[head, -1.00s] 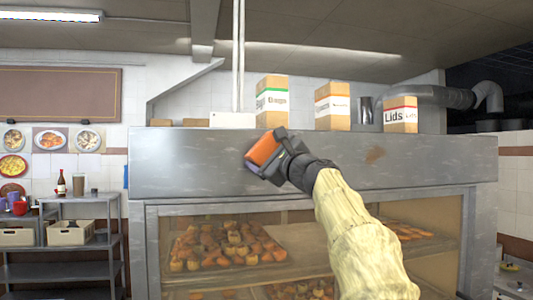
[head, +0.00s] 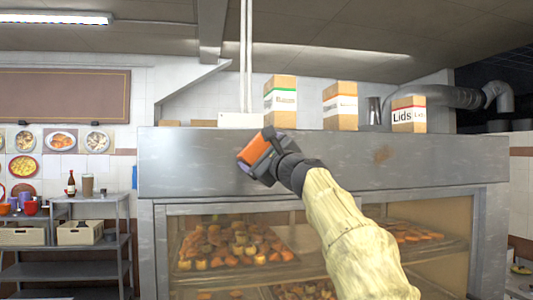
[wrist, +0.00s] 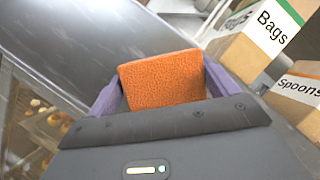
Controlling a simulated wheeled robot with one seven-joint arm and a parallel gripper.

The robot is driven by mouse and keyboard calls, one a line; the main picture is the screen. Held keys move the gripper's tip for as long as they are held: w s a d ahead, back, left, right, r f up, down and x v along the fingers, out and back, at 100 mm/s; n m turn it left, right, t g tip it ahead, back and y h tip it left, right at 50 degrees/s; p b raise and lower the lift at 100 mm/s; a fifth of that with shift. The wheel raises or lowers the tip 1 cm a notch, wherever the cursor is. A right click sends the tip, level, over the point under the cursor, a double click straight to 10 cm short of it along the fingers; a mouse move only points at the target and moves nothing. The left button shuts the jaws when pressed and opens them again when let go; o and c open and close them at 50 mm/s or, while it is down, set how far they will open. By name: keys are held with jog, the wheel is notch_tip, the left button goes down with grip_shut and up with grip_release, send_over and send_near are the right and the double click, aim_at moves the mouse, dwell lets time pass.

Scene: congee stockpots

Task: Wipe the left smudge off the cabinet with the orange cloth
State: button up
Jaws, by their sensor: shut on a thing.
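The orange cloth (head: 254,149) is a thick square pad held in my gripper (head: 257,155), in front of the upper front panel of the steel cabinet (head: 200,170). In the wrist view the cloth (wrist: 163,80) sits between two purple fingers, and my gripper (wrist: 160,92) is shut on it. The cloth looks close to the panel, but I cannot tell whether it touches. A brown smudge (head: 381,154) shows on the panel to the right of my gripper. No left smudge is visible; my gripper and the cloth hide part of the panel.
Cardboard boxes for bags (head: 280,100), spoons (head: 340,107) and lids (head: 408,115) stand on top of the cabinet. Below the panel, glass covers trays of food (head: 235,245). A steel shelf rack (head: 90,200) stands to the left.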

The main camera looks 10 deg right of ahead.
jog(key=shift+s, duration=0.1)
jog(key=shift+s+b, duration=1.2)
jog(key=shift+s, duration=1.7)
jog(key=s+b, duration=0.1)
jog(key=s, duration=0.2)
